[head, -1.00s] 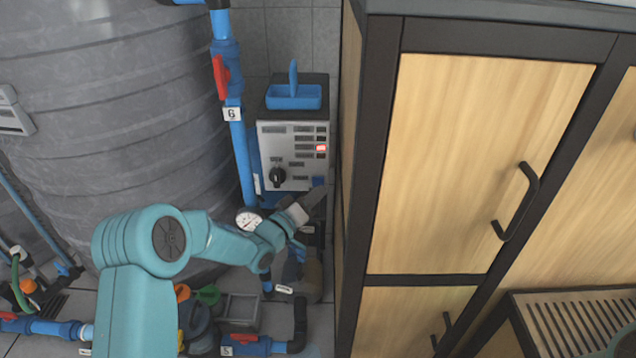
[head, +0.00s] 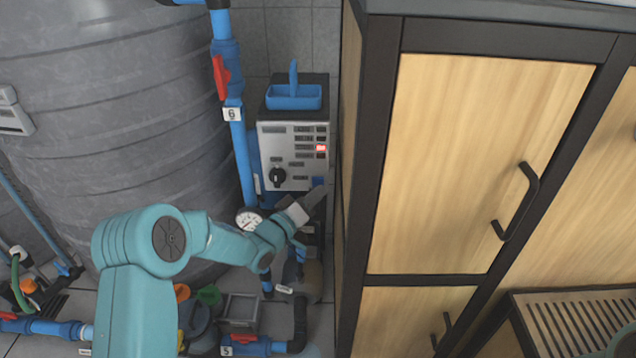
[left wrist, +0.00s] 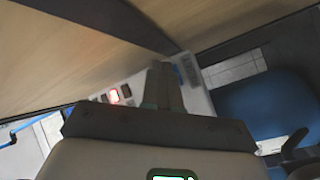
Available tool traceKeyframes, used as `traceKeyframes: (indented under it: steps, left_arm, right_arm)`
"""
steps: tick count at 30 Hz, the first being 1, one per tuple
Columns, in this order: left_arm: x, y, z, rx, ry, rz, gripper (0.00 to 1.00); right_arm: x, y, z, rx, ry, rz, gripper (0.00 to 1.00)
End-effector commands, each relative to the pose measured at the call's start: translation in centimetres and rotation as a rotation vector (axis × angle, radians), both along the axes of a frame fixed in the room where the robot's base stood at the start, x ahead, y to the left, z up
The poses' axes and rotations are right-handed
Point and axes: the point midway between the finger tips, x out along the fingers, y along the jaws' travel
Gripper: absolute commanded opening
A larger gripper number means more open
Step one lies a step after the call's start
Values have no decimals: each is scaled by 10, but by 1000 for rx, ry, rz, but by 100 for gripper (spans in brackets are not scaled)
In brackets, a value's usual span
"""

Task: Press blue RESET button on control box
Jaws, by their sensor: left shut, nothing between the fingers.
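The control box (head: 266,149) has a grey front panel with rows of small labelled switches, a lit red indicator (head: 320,148) and a black knob (head: 277,176). The blue button (head: 318,181) is at the panel's lower right corner. My left gripper (head: 319,194) is shut and empty, its tips just below the blue button; I cannot tell whether they touch it. In the left wrist view, the shut fingers (left wrist: 162,84) point at the panel and cover part of it.
A wooden cabinet (head: 480,160) with a dark frame stands close on the right of the box. A large grey tank (head: 110,110) and a blue pipe (head: 241,160) are on the left. A pressure gauge (head: 249,220) sits beside my left forearm. A blue tray (head: 293,98) rests on the box.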

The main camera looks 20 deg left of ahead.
Motion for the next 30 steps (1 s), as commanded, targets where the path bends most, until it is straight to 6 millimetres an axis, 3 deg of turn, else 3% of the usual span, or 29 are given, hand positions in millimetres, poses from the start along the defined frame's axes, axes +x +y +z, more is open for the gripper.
traceKeyframes:
  steps: [30]
  left_arm:
    - [9, 3, 0, 0, 0, 0, 0]
  right_arm:
    - [0, 0, -6, 0, 0, 0, 39]
